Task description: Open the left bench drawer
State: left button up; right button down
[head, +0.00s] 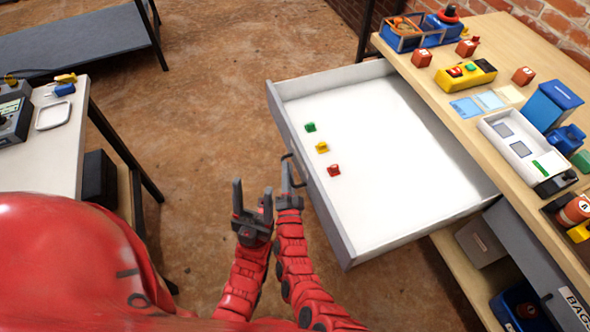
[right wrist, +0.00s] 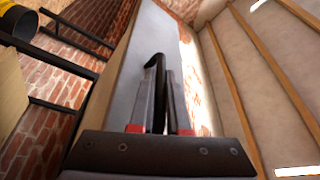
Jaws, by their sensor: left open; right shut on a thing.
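The left bench drawer (head: 400,195) is pulled far out of the wooden bench, with its white floor showing. Its dark handle (head: 291,160) is on the grey front panel. My right gripper (head: 286,178) is shut on this handle. In the right wrist view the fingers (right wrist: 156,105) stand on both sides of the dark handle bar (right wrist: 154,68), against the grey panel. My left gripper (head: 252,194) is open and empty, just left of the right one and clear of the drawer. A green (head: 310,127), a yellow (head: 322,147) and a red piece (head: 333,170) lie inside the drawer.
The bench top (head: 450,100) carries blocks, a yellow box (head: 466,76), a white tray (head: 520,150) and blue containers. A second drawer marked BAGS (head: 575,305) is at lower right. A side table (head: 60,140) stands left. The floor between is clear.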

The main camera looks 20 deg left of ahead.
jog(key=shift+s+a+f, duration=0.1)
jog(key=shift+s+a, duration=0.1)
jog(key=shift+a, duration=0.05)
jog(key=c, duration=0.9)
grip_release()
jog(key=v, duration=1.7)
jog(key=shift+s, duration=0.2)
